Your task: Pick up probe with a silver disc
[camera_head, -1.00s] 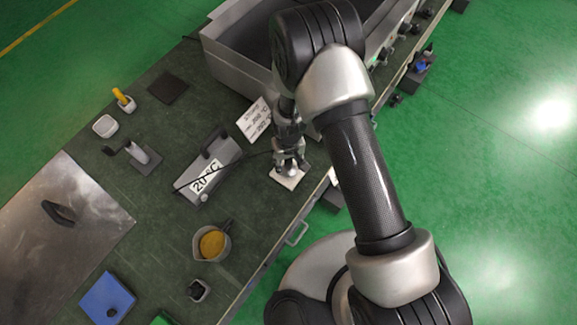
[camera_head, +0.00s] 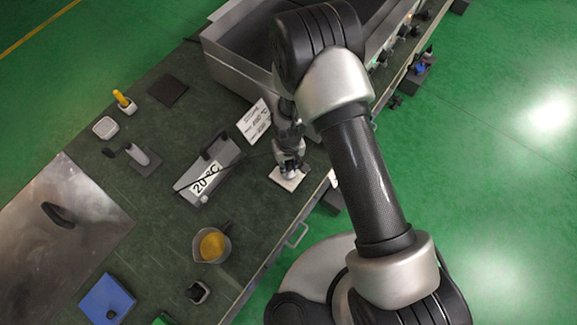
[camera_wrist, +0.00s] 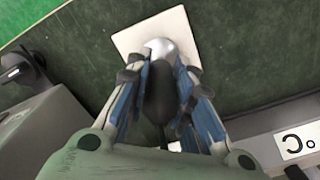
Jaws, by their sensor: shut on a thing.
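The probe (camera_wrist: 158,95) has a dark handle and a rounded silver disc end (camera_wrist: 160,48), seen in the wrist view. My gripper (camera_wrist: 160,72) is shut on the dark handle, with its blue-padded fingers on either side. The silver end lies over a white square tile (camera_wrist: 172,22). I cannot tell whether it touches the tile. In the head view my gripper (camera_head: 289,165) points down over the same tile (camera_head: 291,185), near the bench's front edge. The probe there is mostly hidden by the gripper.
A grey box marked 20 °C (camera_head: 222,165) stands left of my gripper. A white label card (camera_head: 254,122) and a large metal basin (camera_head: 230,62) are behind. A pot with yellow contents (camera_head: 211,245) is front left. Bare bench lies between pot and tile.

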